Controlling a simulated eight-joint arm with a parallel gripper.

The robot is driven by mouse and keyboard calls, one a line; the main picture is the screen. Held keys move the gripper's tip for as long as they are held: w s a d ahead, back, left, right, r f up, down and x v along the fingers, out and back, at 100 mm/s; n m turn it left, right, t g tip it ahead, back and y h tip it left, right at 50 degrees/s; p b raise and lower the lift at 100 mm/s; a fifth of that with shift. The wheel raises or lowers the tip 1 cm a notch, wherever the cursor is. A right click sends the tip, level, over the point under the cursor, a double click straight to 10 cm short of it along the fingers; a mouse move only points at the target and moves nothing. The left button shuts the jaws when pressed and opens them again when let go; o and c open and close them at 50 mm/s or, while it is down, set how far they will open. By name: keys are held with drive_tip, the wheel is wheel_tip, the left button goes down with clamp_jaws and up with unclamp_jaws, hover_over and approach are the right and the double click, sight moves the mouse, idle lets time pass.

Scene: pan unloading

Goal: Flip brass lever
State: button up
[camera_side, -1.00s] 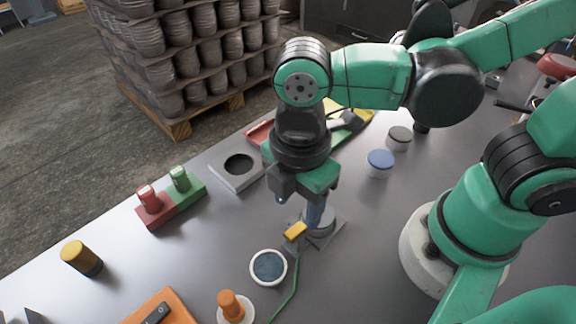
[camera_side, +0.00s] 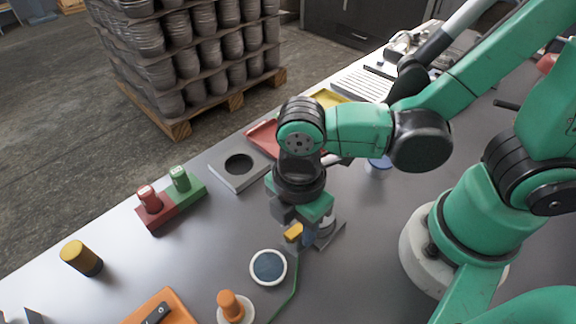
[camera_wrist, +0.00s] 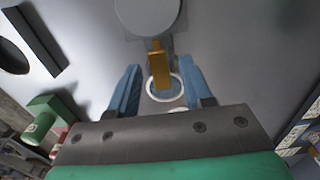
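The brass lever (camera_side: 292,232) is a short yellow-gold bar on a grey round post with a square base plate (camera_side: 330,236). In the wrist view the lever (camera_wrist: 159,68) reaches from the grey round post (camera_wrist: 148,14) towards my gripper. My gripper (camera_wrist: 161,76) has its two blue fingers apart, one on each side of the lever's end, with visible gaps in that view. In the side view the gripper (camera_side: 304,238) is low at the lever, and its body hides part of the post. I cannot tell whether a finger touches the lever.
A white-rimmed blue disc (camera_side: 268,267) lies in front of the lever, with a green cord (camera_side: 292,295) and an orange knob (camera_side: 231,306) nearby. A grey block with a hole (camera_side: 238,172) and a red-green block (camera_side: 172,205) stand to the left. A blue-lidded jar (camera_side: 380,163) stands behind.

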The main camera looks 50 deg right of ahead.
clamp_jaws()
drive_tip(key=shift+a+h, duration=0.3)
drive_tip(key=shift+h, duration=1)
drive_tip(key=shift+a+f+h, duration=0.1)
drive_tip(key=shift+a+h, duration=0.1)
drive_tip(key=shift+h, duration=1.2)
drive_tip(key=shift+o, duration=1.3)
unclamp_jaws()
